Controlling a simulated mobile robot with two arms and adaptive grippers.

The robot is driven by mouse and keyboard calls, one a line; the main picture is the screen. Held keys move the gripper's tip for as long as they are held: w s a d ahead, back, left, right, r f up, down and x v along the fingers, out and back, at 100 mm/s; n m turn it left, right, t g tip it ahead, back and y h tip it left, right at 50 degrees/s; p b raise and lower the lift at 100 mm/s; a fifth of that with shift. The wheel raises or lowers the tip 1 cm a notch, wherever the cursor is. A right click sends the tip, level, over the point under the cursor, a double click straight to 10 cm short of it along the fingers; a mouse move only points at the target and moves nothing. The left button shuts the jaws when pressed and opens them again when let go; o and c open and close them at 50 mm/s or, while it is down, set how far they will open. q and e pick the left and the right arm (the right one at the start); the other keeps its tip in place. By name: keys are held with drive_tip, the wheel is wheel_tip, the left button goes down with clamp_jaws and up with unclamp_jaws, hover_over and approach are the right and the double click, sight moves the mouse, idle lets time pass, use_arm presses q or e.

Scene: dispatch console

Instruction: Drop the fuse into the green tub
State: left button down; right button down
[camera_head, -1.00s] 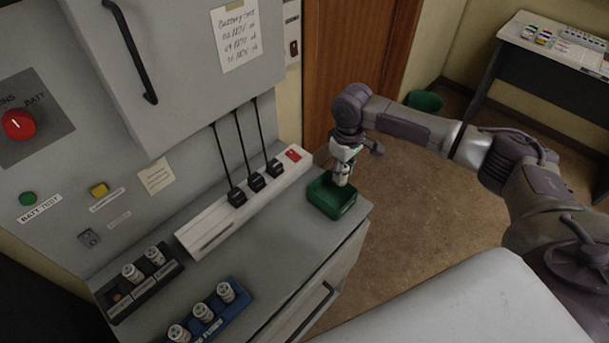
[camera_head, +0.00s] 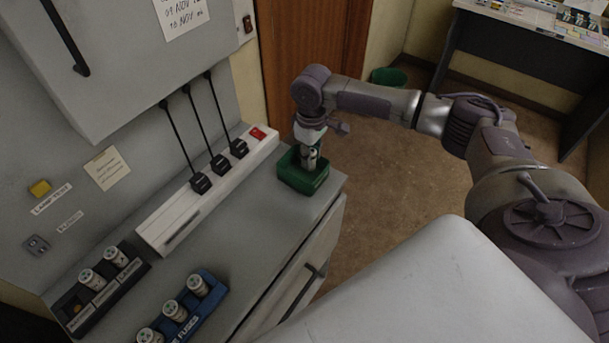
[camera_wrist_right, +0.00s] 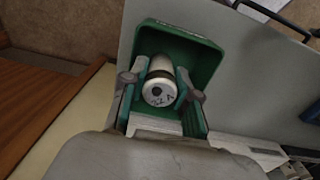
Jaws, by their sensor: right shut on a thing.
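The green tub (camera_head: 306,181) stands at the right end of the grey console top, close to its edge. My right gripper (camera_head: 310,160) points down over the tub, with its tips at about the tub's opening. It is shut on a white fuse (camera_wrist_right: 160,85), which shows between its two fingers in the right wrist view. There the green tub (camera_wrist_right: 205,55) surrounds the fuse and fingertips. How far the fuse is above the tub floor I cannot tell. My left gripper is not in view.
A white power strip (camera_head: 205,190) with black plugs lies behind and left of the tub. A black fuse holder (camera_head: 100,290) and a blue fuse rack (camera_head: 185,310) hold several white fuses at the lower left. A green bin (camera_head: 388,77) stands on the floor.

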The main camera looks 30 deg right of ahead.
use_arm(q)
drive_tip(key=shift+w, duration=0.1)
use_arm(e)
drive_tip(key=c, duration=0.8)
unclamp_jaws()
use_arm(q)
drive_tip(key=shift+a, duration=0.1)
use_arm(e)
wheel_tip(320, 180, up, 12)
drive_tip(key=shift+r, duration=0.1)
